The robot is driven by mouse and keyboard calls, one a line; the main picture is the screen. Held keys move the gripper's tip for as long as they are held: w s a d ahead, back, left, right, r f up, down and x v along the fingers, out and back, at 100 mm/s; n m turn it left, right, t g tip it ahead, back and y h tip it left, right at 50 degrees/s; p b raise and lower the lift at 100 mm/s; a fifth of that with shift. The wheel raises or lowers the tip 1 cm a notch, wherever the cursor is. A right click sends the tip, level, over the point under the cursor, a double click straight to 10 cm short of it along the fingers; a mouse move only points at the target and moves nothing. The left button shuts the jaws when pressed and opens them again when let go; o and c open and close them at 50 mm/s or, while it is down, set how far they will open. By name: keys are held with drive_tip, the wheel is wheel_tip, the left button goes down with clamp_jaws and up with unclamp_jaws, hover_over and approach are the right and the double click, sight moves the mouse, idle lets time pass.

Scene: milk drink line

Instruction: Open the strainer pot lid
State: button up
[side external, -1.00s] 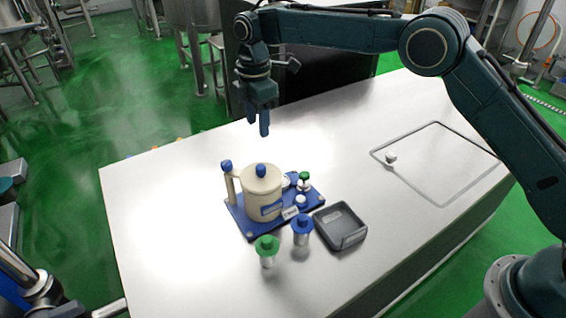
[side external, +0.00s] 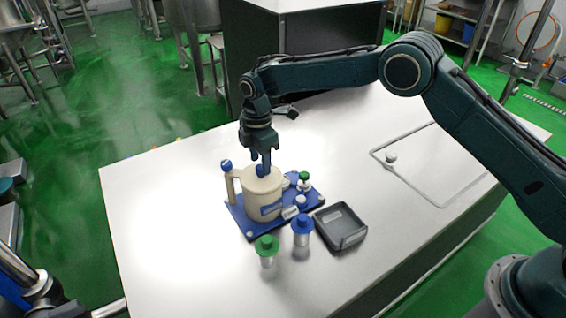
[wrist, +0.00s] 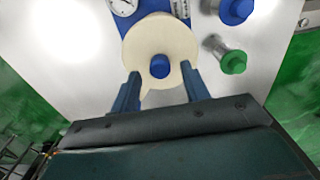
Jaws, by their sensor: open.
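The strainer pot (side external: 262,197) is a cream cylinder with a handle at its left, standing upright on a blue base. Its round cream lid (wrist: 160,38) carries a blue knob (wrist: 160,66) and sits on the pot. My gripper (side external: 262,168) is directly over the lid, fingers pointing down at knob height. In the wrist view the fingers (wrist: 160,80) are open, one on each side of the knob, with gaps between. In the side view the fingers partly hide the knob.
A blue base plate (side external: 243,226) lies under the pot. A blue-topped container (side external: 302,231) and a green-topped one (side external: 267,251) stand in front. A dark grey tray (side external: 341,226) is at their right. A small green-capped bottle (side external: 304,180) stands behind. The table's left side is clear.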

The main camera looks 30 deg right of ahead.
drive_tip(key=shift+f, duration=1.05)
drive_tip(key=shift+c, duration=0.3)
clamp_jaws()
